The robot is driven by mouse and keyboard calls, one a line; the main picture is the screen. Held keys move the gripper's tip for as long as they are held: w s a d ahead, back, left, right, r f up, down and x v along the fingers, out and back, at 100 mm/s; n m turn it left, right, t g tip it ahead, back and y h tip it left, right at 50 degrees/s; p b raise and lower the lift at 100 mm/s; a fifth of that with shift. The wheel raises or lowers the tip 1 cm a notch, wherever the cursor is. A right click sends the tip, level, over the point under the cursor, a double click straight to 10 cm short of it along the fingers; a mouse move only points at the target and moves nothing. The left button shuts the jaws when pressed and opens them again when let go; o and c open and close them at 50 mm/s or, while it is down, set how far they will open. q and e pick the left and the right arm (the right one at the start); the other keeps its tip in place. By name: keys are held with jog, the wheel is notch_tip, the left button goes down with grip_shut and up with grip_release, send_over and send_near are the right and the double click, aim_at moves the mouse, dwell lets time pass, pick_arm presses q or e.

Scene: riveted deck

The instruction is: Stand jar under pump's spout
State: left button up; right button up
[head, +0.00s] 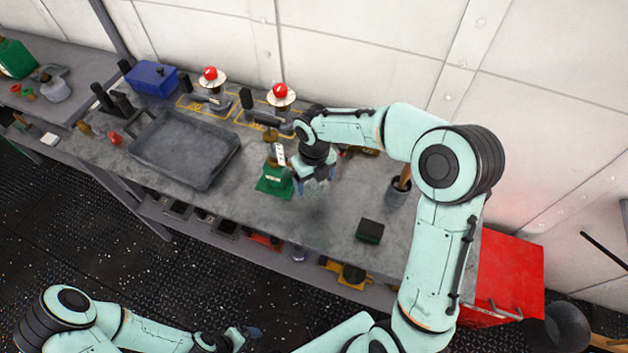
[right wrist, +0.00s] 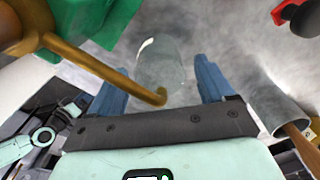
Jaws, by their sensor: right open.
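The green pump (head: 273,183) stands on the workbench; its green body (right wrist: 108,22) and brass spout (right wrist: 105,70) also show in the right wrist view. A clear glass jar (right wrist: 162,58) is between my right gripper's two blue fingers, with the spout's tip overlapping its near end. I cannot tell whether the tip is directly over the mouth. My right gripper (head: 315,182) is open, low over the bench just right of the pump. The jar is barely visible in the head view. My left gripper (head: 243,335) is low at the front, away from the bench; its fingers are unclear.
A dark tray (head: 187,150) lies left of the pump. Lamps with red tops (head: 281,93) stand behind it. A grey cup with a wooden handle (head: 397,193) and a dark green block (head: 370,230) are to the right. Bare bench lies in front of my right gripper.

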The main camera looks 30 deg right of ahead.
notch_tip(320, 180, up, 10)
jog(key=shift+w+p, duration=0.1)
jog(key=shift+p, duration=0.55)
jog(key=shift+r, duration=0.5)
pick_arm(q)
jog(key=shift+w+r, duration=0.9)
jog(key=shift+r, duration=0.1)
